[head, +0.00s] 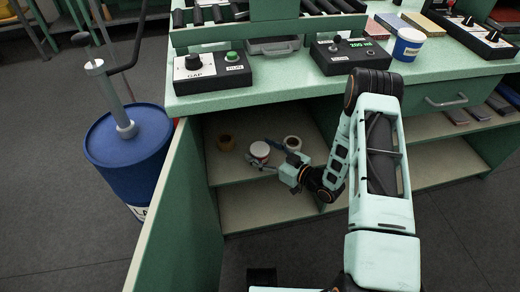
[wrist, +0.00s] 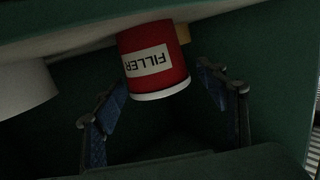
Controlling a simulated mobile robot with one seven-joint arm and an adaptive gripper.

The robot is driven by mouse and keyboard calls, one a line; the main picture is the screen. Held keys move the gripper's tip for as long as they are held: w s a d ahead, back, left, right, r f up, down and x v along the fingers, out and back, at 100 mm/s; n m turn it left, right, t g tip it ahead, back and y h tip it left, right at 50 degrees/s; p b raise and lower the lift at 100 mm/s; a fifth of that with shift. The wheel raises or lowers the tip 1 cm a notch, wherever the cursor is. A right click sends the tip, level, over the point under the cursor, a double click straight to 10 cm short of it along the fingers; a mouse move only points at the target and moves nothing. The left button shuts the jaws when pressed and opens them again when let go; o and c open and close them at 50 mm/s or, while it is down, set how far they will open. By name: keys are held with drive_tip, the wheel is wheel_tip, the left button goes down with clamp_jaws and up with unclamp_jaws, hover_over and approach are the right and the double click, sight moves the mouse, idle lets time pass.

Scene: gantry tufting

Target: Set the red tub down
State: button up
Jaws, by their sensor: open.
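The red tub (head: 259,153), with a white lid, stands upright on the upper shelf (head: 229,172) inside the open cabinet. The wrist view is upside down; there the red tub (wrist: 155,62) shows its FILLER label and its base meets the pale shelf (wrist: 80,38). My gripper (head: 266,154) reaches in from the right, and its open fingers (wrist: 163,88) lie to either side of the tub. A gap shows between each finger and the tub in the wrist view.
The green cabinet side (head: 175,210) and the worktop (head: 270,85) bound the space. A blue drum (head: 128,160) stands outside at left.

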drive_tip(key=p+v, duration=0.2)
drive_tip(key=v, duration=0.9)
drive_tip(key=shift+d, duration=0.3)
